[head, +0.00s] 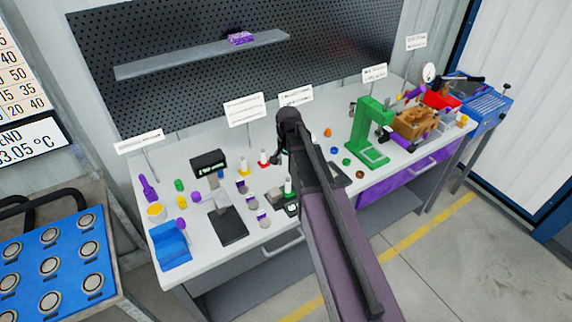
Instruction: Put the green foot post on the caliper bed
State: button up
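The green foot post (288,187), a white upright post on a green foot, stands on the workbench just left of my arm. A small dark device (292,209) with a pale face sits right in front of it, partly beside my arm; I cannot tell whether this is the caliper bed. My gripper (276,159) hangs at the far end of my arm, behind the green foot post and close to the red foot post (264,159). The gripper is small and dark here, so its finger opening is unclear. No held object is discernible.
A yellow foot post (243,169) stands left of the red one. A black boxy device (208,162), a dark plate (228,228) and a blue bin (171,247) occupy the left bench. A tall green press (370,135) stands right of my arm. Small coloured parts lie between.

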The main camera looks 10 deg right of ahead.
jog(key=shift+r+p, duration=0.85)
jog(key=shift+r, duration=0.3)
jog(key=s+n, duration=0.7)
jog(key=s, duration=0.9)
jog(key=shift+a+n, duration=0.3)
